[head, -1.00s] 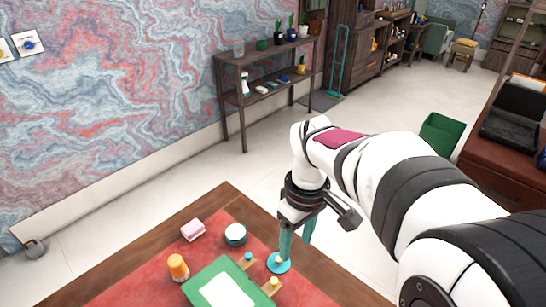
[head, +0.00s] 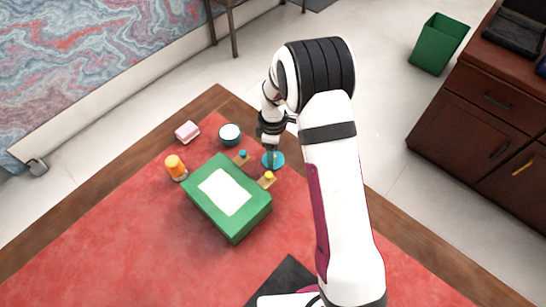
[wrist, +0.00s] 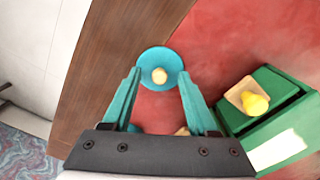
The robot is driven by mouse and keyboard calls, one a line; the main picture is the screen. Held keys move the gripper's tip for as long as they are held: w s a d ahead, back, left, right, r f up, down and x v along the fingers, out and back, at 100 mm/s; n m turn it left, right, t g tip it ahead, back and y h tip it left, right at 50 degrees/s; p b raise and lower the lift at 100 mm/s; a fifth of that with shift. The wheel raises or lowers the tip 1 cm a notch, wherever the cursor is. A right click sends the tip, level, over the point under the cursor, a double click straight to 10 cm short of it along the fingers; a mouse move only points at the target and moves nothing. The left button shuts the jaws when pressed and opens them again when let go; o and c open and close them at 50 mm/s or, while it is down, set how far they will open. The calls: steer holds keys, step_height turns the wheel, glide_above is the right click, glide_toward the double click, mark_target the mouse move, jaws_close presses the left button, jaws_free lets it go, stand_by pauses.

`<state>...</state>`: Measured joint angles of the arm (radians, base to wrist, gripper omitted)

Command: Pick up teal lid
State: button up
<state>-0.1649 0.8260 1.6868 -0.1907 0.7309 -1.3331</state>
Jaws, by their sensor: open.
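The teal lid (wrist: 172,58) is a round disc with a pale yellow knob on top. It lies flat on the red leather desk top, near the wooden border. In the head view the lid (head: 279,162) is right of the green box and partly hidden by my gripper. My gripper (wrist: 159,76) points down with its teal fingers apart. In the wrist view the knob shows between the two fingertips, with nothing held. I cannot tell how high the fingertips are above the lid.
A green box (head: 240,220) with a white panel stands close by; its wooden tabs carry a yellow knob (head: 269,176) and a teal knob (head: 242,154). The front red area is clear.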

steer(key=shift+f, duration=0.2)
jaws_close()
steer(key=shift+r, duration=0.15)
